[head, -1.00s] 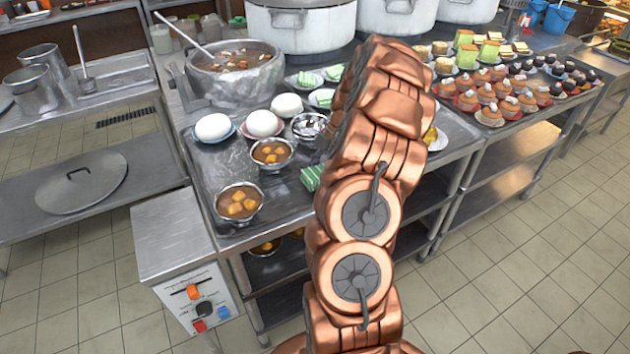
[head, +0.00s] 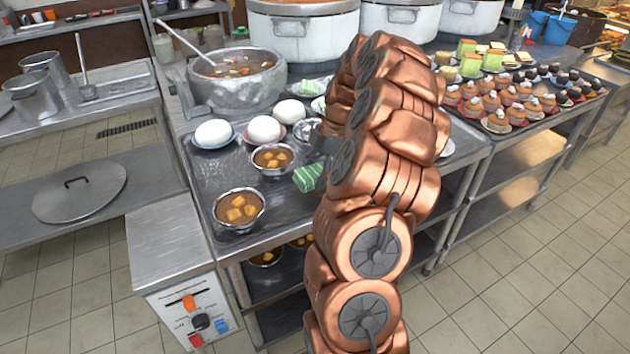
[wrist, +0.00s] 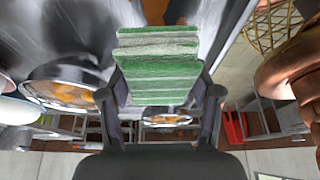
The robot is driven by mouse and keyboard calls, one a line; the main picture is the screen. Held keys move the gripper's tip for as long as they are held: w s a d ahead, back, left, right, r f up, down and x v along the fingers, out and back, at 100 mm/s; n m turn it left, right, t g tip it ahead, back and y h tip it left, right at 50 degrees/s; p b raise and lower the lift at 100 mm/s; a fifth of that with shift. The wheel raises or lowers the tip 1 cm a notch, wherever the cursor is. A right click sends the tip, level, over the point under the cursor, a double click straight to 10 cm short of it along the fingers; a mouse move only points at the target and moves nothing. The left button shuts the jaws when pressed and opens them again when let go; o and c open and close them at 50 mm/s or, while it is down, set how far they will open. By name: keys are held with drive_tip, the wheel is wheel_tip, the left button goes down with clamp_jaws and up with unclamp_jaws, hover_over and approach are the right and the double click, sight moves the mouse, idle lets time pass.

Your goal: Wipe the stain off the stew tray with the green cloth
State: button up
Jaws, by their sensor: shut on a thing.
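The green cloth, striped with white, is a folded block in the wrist view (wrist: 158,70), between the two dark fingers of my gripper (wrist: 162,94). My gripper is shut on it. In the head view the cloth (head: 308,177) shows just left of my arm, low over the dark metal stew tray (head: 276,207); I cannot tell whether it touches the tray. My gripper is mostly hidden behind my arm there. I cannot make out the stain; my arm covers the right part of the tray.
Two stew bowls (head: 239,209) (head: 272,159) stand left of the cloth. White buns (head: 263,130) on plates and a large stew pot (head: 238,82) are behind. Big stockpots (head: 303,35) line the back. Cakes (head: 497,117) fill the right counter. A control box (head: 180,265) stands front left.

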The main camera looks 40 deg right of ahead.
sight(310, 173)
drive_tip(key=shift+r, duration=2.05)
